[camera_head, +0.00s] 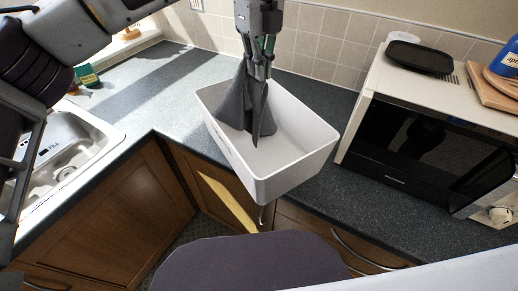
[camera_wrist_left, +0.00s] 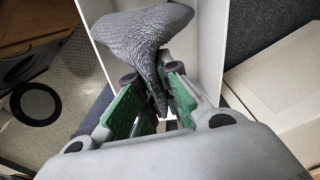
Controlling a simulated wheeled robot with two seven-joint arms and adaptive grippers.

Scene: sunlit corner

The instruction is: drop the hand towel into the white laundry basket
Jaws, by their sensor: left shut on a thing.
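The hand towel (camera_head: 244,103) is dark grey and hangs in folds from my left gripper (camera_head: 258,68). The gripper is shut on it, pointing down over the white laundry basket (camera_head: 300,164). In the head view the towel's lower end shows inside the basket's outline; I cannot tell whether it touches the floor of the basket. In the left wrist view the towel (camera_wrist_left: 145,38) is pinched between the green-padded fingers (camera_wrist_left: 155,95), with the white basket (camera_wrist_left: 208,50) behind it. My right gripper is not in view.
The basket stands on the dark counter corner (camera_head: 325,100), its front near the counter edge. A microwave (camera_head: 430,140) with a black tray (camera_head: 420,56) on top stands to the right. A sink (camera_head: 75,150) is at the left. A tiled wall (camera_head: 320,40) is behind.

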